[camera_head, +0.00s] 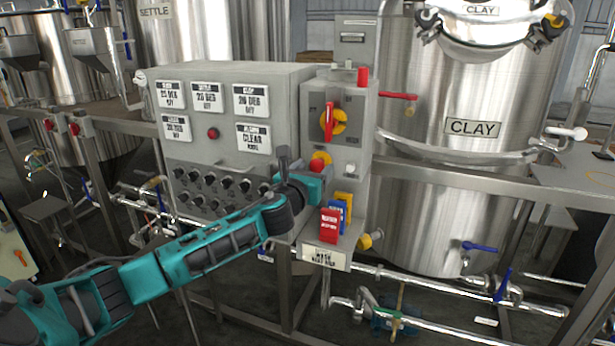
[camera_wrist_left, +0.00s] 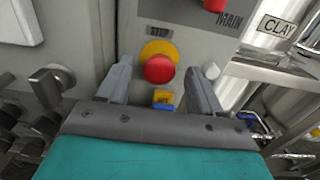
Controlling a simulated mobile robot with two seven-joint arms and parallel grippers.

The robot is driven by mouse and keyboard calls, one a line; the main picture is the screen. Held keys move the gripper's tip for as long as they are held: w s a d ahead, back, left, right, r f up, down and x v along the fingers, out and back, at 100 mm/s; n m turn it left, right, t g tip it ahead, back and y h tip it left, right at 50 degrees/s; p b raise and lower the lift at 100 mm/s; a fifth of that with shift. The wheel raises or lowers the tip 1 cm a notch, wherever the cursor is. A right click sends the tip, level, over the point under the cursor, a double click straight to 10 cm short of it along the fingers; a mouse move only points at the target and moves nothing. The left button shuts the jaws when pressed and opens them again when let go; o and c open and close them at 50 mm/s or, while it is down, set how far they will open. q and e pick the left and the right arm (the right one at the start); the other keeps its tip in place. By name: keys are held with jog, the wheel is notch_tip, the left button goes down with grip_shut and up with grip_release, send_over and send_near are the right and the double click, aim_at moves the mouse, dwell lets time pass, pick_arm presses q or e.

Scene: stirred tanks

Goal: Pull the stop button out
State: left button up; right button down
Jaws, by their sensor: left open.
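The stop button is a red mushroom knob on a yellow disc, on the grey panel under a STOP label. In the head view the red knob (camera_head: 317,165) shows just beyond my left gripper (camera_head: 305,172). In the left wrist view the red knob (camera_wrist_left: 159,69) sits between the two fingers of my left gripper (camera_wrist_left: 163,82), which stand open on either side of it. I see gaps between the knob and both fingers. Whether the knob is pressed in or out, I cannot tell. My right gripper is in neither view.
A red and yellow rotary switch (camera_head: 329,121) is above the button. A grey control box (camera_head: 233,145) with several black knobs stands to the left. Red, blue and yellow tags (camera_head: 329,226) hang below. The CLAY tank (camera_head: 465,150) is to the right.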

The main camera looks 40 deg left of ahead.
pick_arm(q)
jog(key=v, duration=1.2)
jog(key=shift+s, duration=0.4)
jog(key=shift+d, duration=0.1)
jog(key=s+d+f+n+g+h, duration=0.2)
jog(key=s+d+f+n, duration=0.25)
jog(key=f+n, duration=0.4)
jog(key=s+d+f+n+g+h, duration=0.25)
jog(key=d+f+n, duration=0.25)
jog(key=f, duration=0.6)
jog(key=s+d+f+n+g+h, duration=0.1)
jog(key=s+d+f+n+g, duration=0.1)
jog(key=s+d+f+n, duration=0.7)
jog(key=s+n, duration=0.3)
jog(key=n, duration=0.5)
jog(key=shift+d+f, duration=0.25)
jog(key=shift+f, duration=0.15)
jog(key=shift+h, duration=0.25)
